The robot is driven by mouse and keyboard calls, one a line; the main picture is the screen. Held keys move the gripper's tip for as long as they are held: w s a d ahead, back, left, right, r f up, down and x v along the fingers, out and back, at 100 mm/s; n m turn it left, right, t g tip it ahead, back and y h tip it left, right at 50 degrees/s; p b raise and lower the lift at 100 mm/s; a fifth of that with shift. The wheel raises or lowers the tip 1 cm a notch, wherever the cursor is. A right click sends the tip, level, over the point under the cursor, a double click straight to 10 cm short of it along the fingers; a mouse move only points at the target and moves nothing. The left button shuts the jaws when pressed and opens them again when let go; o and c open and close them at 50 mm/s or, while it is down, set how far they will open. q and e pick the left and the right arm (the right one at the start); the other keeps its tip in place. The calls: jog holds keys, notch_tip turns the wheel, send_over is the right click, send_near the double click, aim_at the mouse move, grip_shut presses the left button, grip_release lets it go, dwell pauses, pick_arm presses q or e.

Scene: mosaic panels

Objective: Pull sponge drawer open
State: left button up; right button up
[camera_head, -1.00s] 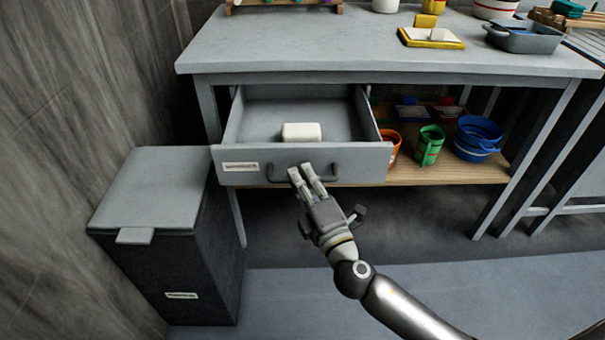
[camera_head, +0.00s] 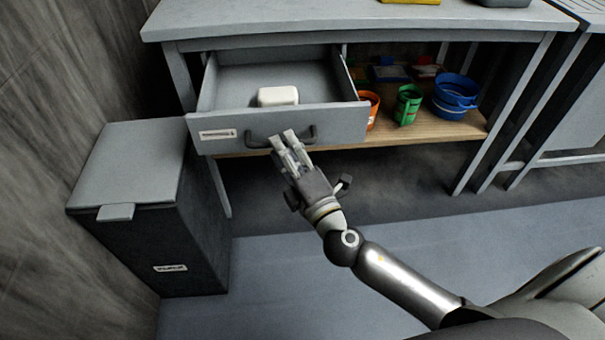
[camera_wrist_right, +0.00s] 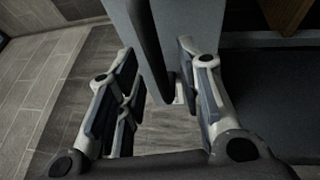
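The sponge drawer (camera_head: 346,122) is pulled out from under the grey table, with a white label and a dark handle (camera_head: 262,143) on its front. A white sponge-like block (camera_head: 278,96) lies inside. My right gripper (camera_head: 283,140) is at the handle, its fingertips overlapping it in the head view. In the right wrist view, the fingers of my right gripper (camera_wrist_right: 160,88) are spread apart. The dark handle bar (camera_wrist_right: 150,45) runs between them, with a visible gap to the left finger. My left gripper is not in view.
A grey lidded bin (camera_head: 125,165) stands left of the drawer. On the wooden lower shelf (camera_head: 425,132) are an orange container (camera_head: 370,108), a green one (camera_head: 407,103) and a blue bucket (camera_head: 454,97). The floor (camera_head: 400,215) in front is clear.

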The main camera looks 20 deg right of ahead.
jog(key=v, duration=1)
